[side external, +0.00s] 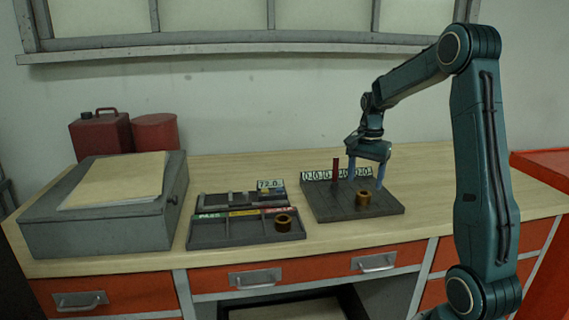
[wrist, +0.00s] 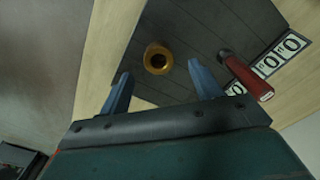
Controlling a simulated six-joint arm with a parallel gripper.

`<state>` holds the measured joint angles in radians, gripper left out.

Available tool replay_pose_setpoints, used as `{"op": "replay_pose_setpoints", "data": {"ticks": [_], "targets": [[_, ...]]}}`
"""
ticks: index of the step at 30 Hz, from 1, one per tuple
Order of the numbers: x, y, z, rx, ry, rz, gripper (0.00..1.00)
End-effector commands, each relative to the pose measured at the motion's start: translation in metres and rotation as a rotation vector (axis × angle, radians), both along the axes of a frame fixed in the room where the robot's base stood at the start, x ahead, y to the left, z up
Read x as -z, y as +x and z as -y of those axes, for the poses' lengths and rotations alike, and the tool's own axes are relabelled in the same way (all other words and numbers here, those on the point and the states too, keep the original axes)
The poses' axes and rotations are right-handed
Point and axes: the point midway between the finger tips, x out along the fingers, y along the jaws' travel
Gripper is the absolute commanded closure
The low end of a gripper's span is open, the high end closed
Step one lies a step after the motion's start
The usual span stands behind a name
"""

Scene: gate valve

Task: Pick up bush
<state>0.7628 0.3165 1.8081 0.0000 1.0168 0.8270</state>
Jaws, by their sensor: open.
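A brass-coloured bush (side external: 362,198) with a round hole sits upright on the dark base plate (side external: 325,207) at the right of the bench. In the wrist view a bush (wrist: 158,57) shows just beyond the fingertips, between their lines. My gripper (side external: 366,180) is open and empty, its blue fingers pointing down above the plate near this bush. The fingers also show in the wrist view (wrist: 160,72), apart from the bush. A second, similar bush (side external: 283,222) sits at the right end of the compartment tray (side external: 222,236).
A red post (side external: 336,171) stands on the plate beside the gripper; in the wrist view it is close to the right finger (wrist: 246,78). A counter strip (side external: 318,175) lines the plate's back edge. A grey box (side external: 105,222) and red cans (side external: 101,134) stand left. Bare bench lies in front.

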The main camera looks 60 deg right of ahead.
Motion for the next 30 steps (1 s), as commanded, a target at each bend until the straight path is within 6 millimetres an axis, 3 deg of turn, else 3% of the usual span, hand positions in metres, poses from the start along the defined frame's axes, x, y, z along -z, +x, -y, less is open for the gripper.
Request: {"op": "replay_pose_setpoints", "data": {"ticks": [15, 30], "targets": [[0.047, -0.002, 0.0, 0.0, 0.002, -0.002, 0.36], [0.051, -0.002, 0.0, 0.0, 0.0, 0.0, 0.36]]}}
